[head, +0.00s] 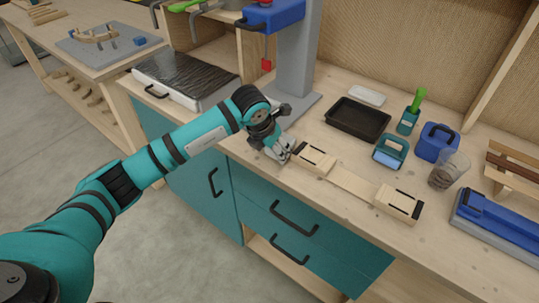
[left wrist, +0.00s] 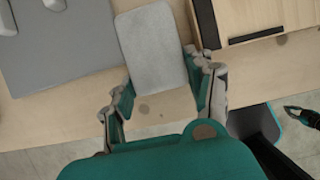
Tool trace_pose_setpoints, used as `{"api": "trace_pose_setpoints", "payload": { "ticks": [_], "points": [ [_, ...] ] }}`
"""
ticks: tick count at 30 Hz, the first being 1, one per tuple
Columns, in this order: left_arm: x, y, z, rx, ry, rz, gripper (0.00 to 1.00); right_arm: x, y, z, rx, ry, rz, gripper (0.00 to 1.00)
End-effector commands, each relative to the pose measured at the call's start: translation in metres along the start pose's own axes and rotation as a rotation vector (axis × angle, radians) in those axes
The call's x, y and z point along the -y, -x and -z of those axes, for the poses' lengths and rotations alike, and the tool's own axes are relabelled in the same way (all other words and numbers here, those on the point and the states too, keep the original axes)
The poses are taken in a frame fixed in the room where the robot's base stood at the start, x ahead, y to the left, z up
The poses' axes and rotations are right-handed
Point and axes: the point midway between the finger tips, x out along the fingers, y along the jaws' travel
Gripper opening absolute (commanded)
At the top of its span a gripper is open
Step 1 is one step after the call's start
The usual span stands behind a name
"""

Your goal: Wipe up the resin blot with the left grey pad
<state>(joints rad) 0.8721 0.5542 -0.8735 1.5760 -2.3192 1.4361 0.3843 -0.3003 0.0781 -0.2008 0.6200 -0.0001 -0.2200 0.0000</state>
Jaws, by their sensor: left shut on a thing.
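My left gripper (head: 284,153) is low over the bench's front part, just left of a wooden form. In the left wrist view its fingers (left wrist: 163,92) are shut on the near end of a light grey pad (left wrist: 155,45). The pad points away from the gripper, over the bench top; I cannot tell whether it touches the wood. In the head view the held pad is hidden or too small to make out. Small dark spots show on the wood in the wrist view; I cannot tell whether one is the resin blot.
The wooden form (head: 349,182) lies close right of the gripper. A grey stand base (head: 290,108) is behind it. A black tray (head: 358,119), pale block (head: 367,95), blue box (head: 437,142) and clear cup (head: 448,170) stand farther right. The bench's front edge is near.

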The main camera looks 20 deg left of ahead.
Motion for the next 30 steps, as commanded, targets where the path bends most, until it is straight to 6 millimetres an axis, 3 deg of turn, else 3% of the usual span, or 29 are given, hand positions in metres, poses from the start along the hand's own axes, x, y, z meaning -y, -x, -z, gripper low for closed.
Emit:
{"api": "trace_pose_setpoints", "payload": {
  "ticks": [3,12,30],
  "points": [
    [0.000,-0.008,-0.009,0.000,0.000,0.001,0.28,0.000,-0.011,-0.001,0.000,0.000,0.000,0.00],
    [0.000,-0.008,-0.016,-0.002,-0.002,0.000,0.28,0.000,-0.016,-0.001,0.000,0.000,0.000,0.00],
    [0.000,0.004,0.020,-0.007,-0.002,0.000,0.28,-0.001,-0.011,-0.001,0.000,-0.001,-0.001,0.00]
  ]
}}
